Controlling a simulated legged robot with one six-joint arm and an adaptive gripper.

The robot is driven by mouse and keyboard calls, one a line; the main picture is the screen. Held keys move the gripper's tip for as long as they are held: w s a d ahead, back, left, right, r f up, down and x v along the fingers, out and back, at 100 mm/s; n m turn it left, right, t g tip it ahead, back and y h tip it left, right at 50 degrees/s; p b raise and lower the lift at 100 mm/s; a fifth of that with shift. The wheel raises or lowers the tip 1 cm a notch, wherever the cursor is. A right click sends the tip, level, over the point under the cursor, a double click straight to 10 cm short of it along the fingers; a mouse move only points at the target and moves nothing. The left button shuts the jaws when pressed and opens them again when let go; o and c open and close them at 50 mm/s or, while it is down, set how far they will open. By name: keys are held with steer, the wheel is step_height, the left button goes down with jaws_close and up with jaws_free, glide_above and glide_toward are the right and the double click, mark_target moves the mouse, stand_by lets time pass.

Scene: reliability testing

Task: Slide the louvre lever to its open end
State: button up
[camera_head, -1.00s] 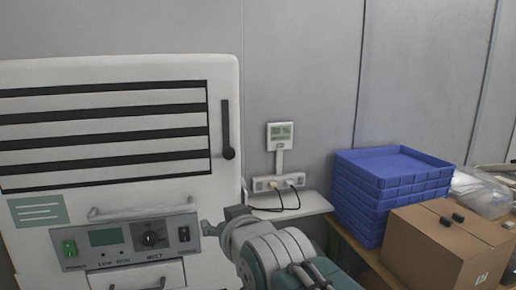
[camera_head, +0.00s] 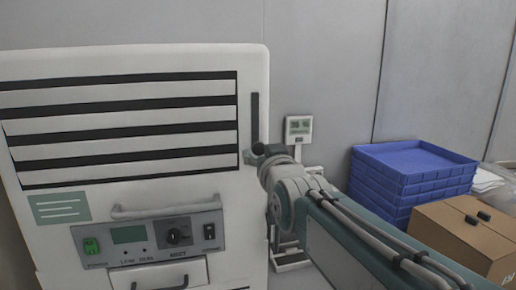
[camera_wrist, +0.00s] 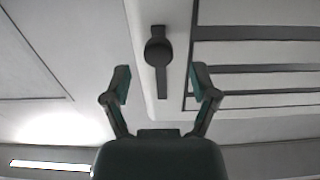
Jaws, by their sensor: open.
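The white cabinet (camera_head: 150,62) has a louvre panel (camera_head: 120,130) with dark slats. A dark vertical slot (camera_head: 254,117) runs to its right. The louvre lever (camera_wrist: 158,52) is a dark round knob near the upper end of the slot in the wrist view. In the head view my arm hides the knob at the slot's lower end. My gripper (camera_wrist: 161,75) is open and empty, with one finger on each side of the slot. The knob appears between and slightly beyond the fingertips; contact cannot be told. My gripper (camera_head: 258,155) also shows beside the cabinet's right edge.
Below the louvres are a handle (camera_head: 165,208) and a control panel (camera_head: 150,240) with a knob and switches. A wall device (camera_head: 298,128) hangs behind my arm. Blue stacked trays (camera_head: 410,180) and a cardboard box (camera_head: 465,235) stand at right.

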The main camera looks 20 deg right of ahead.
mark_target(260, 149)
steer(key=shift+w+a, duration=0.15)
steer(key=shift+w, duration=1.1)
steer(key=shift+w+d, duration=0.25)
steer(key=shift+w, duration=0.45)
jaws_close()
